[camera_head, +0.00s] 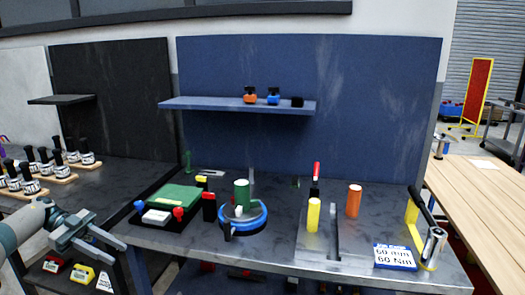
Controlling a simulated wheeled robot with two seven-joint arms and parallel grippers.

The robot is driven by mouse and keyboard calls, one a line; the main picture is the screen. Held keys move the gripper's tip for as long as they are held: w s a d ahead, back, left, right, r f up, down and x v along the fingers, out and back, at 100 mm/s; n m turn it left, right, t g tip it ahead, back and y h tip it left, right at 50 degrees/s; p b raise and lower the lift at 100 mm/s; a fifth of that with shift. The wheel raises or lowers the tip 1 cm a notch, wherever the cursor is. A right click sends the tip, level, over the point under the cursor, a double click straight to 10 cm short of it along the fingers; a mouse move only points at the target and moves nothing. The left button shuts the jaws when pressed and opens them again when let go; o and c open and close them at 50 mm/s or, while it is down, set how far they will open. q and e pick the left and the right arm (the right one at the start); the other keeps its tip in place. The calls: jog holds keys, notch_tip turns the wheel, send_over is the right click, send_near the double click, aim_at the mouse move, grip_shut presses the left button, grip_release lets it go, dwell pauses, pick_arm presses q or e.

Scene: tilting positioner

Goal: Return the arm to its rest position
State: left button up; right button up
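My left arm comes in at the lower left. My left gripper (116,254) hangs in front of the bench's left front edge, its two fingers apart with nothing visible between them. It is apart from the green-topped fixture (178,198) and the blue ring with a green cylinder (243,218), which stand to its right on the dark metal bench (278,245). My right gripper is not in view.
Several black-and-white tools on wooden blocks (60,173) stand at the far left. Yellow (313,215) and orange (353,201) cylinders stand on the bench's right half, near a blue-and-white sign (395,257). A blue shelf (215,104) is behind. A wooden table (485,205) is at right.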

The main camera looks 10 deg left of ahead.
pick_arm(q)
jog(key=w+d+f+n+t, duration=0.2)
jog(key=w+d+f+t, duration=0.2)
jog(key=d+f, duration=0.5)
jog(key=w+d+f+n+t, duration=0.2)
jog(key=w+d+f+t, duration=0.25)
jog(key=f, duration=0.85)
jog(key=s+d+f+n+t+y, duration=0.2)
jog(key=s+f+n+y, duration=0.1)
jog(key=f, duration=0.8)
jog(key=s+d+f+n+t+y, duration=0.2)
jog(key=s+d+f+n+y, duration=0.1)
jog(key=f, duration=0.8)
jog(key=s+d+f+n+g+y, duration=0.1)
jog(key=s+f+n+g+y, duration=0.4)
jog(key=s+f, duration=1.85)
jog(key=s+d+f+g+y, duration=0.1)
jog(key=s+f+g, duration=0.1)
jog(key=s, duration=0.9)
jog(key=s+d+f+n+g+y, duration=0.1)
jog(key=s+d+f+g, duration=0.1)
jog(key=s, duration=1)
jog(key=s+d+f+g, duration=0.2)
jog(key=s, duration=0.9)
jog(key=shift+s+f+n+y, duration=0.3)
jog(key=shift+n+y, duration=0.1)
